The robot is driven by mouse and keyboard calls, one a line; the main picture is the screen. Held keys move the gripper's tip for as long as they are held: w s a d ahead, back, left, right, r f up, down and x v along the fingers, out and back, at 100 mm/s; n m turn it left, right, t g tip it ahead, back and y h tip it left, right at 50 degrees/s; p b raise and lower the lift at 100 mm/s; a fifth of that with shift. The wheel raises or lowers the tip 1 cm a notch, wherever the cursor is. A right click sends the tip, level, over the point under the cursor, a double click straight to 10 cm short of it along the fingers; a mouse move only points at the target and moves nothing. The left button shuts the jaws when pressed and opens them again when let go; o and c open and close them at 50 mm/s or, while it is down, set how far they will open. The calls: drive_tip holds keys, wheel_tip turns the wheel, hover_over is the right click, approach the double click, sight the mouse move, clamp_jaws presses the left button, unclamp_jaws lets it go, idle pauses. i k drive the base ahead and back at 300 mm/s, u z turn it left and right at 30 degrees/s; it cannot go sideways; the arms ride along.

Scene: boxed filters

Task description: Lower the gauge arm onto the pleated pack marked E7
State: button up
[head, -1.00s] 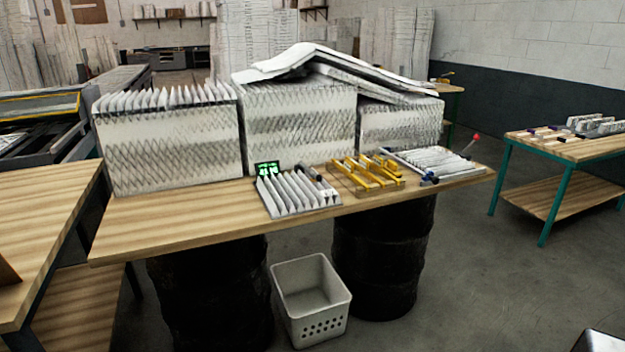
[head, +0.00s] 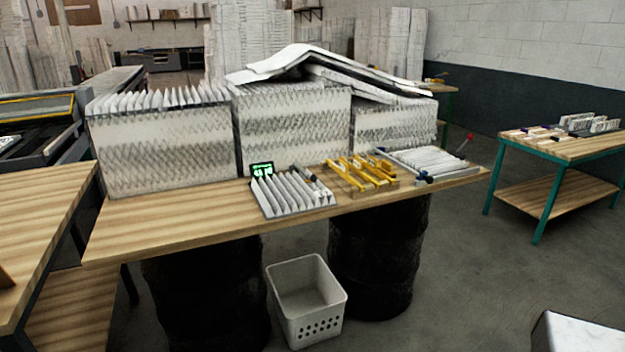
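Two low pleated packs lie along the front of the wooden bench (head: 150,228). The left pack (head: 292,194) has a small green-lit display (head: 262,169) at its back left corner. The right pack (head: 428,160) lies flat in a frame with dark blue fittings. A thin lever with a red knob (head: 470,136) slants up at that pack's right end, tip raised; it may be the gauge arm. No E7 marking is legible on either pack. My gripper is not in view.
Yellow tools (head: 365,173) lie between the packs. Large pleated blocks (head: 165,150) fill the bench's back, with a bent sheet (head: 335,62) on top. A white bin (head: 306,305) sits below. A green-legged table (head: 560,148) stands right. A pale block (head: 582,334), unidentified, shows bottom right.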

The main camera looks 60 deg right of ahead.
sight(314, 178)
drive_tip(key=z, duration=0.2)
drive_tip(key=i, duration=0.45)
drive_tip(key=z, duration=0.5)
